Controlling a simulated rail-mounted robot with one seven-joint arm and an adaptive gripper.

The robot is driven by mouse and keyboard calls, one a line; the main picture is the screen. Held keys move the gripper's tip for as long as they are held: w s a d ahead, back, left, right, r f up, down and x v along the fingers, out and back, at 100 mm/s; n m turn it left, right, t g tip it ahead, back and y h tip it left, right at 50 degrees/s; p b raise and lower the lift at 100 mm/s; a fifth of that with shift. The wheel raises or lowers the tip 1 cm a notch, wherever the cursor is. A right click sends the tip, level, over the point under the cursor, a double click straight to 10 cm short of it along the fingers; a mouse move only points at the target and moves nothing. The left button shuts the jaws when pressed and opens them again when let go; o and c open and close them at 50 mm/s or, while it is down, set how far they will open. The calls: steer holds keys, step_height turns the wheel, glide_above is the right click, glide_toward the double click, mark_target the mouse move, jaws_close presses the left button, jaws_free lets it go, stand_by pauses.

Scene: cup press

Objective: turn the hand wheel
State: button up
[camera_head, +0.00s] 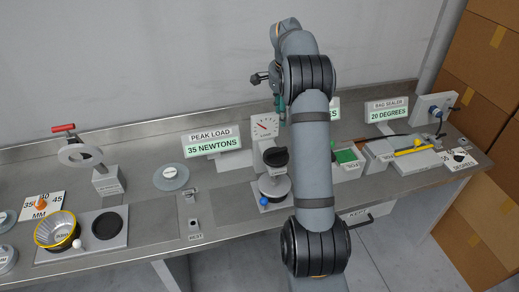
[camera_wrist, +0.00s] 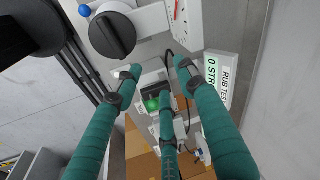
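The press stand (camera_head: 265,126) with a round dial is just left of my arm in the head view. A black ridged knob (camera_head: 276,157) sits on it above a grey round disc (camera_head: 272,188), with a blue ball (camera_head: 263,201) at its front. I cannot tell for sure which of these is the hand wheel. In the wrist view, the black knob (camera_wrist: 112,35) and blue ball (camera_wrist: 84,10) are at the upper left, beyond the fingertips. My gripper (camera_wrist: 158,70) has its teal fingers spread and empty, apart from the knob. In the head view my gripper (camera_head: 280,104) is partly hidden behind my arm.
A "35 newtons" sign (camera_head: 214,144) stands left of the press. A yellow-rimmed bowl (camera_head: 57,231) and a red-handled fixture (camera_head: 80,152) are at the left. A green-topped box (camera_head: 347,160) and a bag sealer (camera_head: 415,150) are at the right. A wall runs behind the bench.

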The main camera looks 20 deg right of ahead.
steer(key=s+a+r+m, duration=0.1)
steer(key=a, duration=0.1)
steer(key=m+g+y, duration=0.1)
steer(key=m+g, duration=0.1)
steer(key=m, duration=0.1)
glide_above(277, 151)
steer(key=f, duration=0.1)
step_height(277, 151, down, 10)
steer(key=shift+r, duration=0.25)
steer(key=shift+c, duration=0.4)
jaws_close()
